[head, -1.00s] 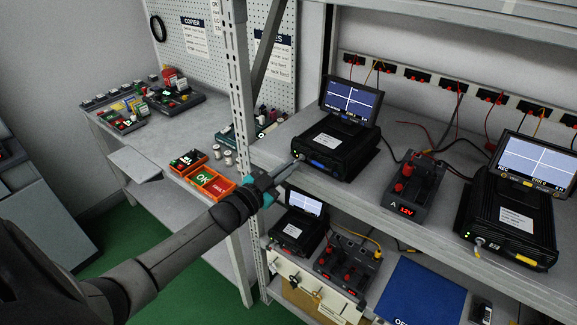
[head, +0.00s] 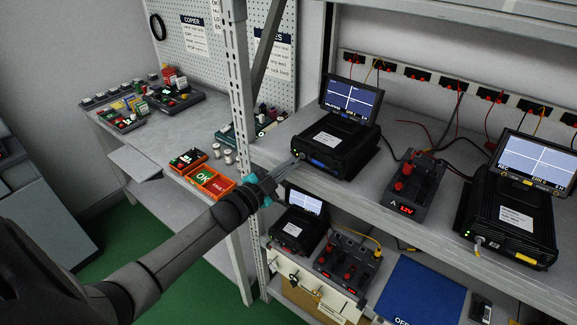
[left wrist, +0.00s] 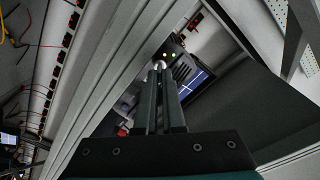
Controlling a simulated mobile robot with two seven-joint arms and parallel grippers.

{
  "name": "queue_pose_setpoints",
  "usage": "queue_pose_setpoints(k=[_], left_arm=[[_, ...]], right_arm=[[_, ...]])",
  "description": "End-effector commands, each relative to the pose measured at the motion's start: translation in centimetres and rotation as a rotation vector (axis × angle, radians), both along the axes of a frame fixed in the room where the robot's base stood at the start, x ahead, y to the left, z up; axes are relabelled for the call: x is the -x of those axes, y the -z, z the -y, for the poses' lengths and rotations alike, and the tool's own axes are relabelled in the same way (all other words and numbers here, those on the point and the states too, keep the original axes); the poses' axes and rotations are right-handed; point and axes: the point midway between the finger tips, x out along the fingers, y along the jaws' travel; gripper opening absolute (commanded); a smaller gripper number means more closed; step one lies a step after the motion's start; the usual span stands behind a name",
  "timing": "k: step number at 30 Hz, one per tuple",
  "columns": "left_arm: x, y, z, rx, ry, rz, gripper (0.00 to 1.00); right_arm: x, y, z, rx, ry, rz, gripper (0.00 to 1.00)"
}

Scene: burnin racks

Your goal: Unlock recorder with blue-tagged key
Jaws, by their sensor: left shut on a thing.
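The recorder with a blue front label (head: 322,163) is a black box on the upper shelf, with a lit screen (head: 352,97) on top. My left gripper (head: 297,159) reaches in from the left, its fingertips at the left end of that recorder's front. It is shut on a small pale thing, apparently the key (left wrist: 160,65), which also shows at the fingertips in the left wrist view. The fingers hide most of it, and no tag can be made out. I cannot tell whether it sits in the lock. My right gripper is not in view.
A second recorder (head: 510,215) with a yellow label stands to the right. Between them is a power unit (head: 415,187) with red terminals. Below are a smaller recorder (head: 298,228) and a blue mat (head: 425,292). A shelf upright (head: 240,100) stands close to my left arm.

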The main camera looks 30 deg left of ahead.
Motion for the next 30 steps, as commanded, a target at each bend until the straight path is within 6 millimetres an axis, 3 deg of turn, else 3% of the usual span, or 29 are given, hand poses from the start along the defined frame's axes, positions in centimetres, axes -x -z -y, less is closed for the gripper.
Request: queue_pose_setpoints(k=[6, 10, 20, 30], left_arm=[[0.0, 0.0, 0.0, -0.002, 0.000, 0.000, 0.00], [0.0, 0.0, 0.0, -0.002, 0.000, 0.000, 0.18], [0.2, 0.0, 0.0, 0.000, 0.001, -0.001, 0.19], [4.1, 0.1, -0.5, 0.001, 0.001, -0.002, 0.19]], right_arm=[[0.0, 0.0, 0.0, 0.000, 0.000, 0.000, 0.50], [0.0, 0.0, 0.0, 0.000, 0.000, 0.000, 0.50], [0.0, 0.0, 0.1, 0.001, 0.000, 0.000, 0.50], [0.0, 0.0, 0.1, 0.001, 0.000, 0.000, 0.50]])
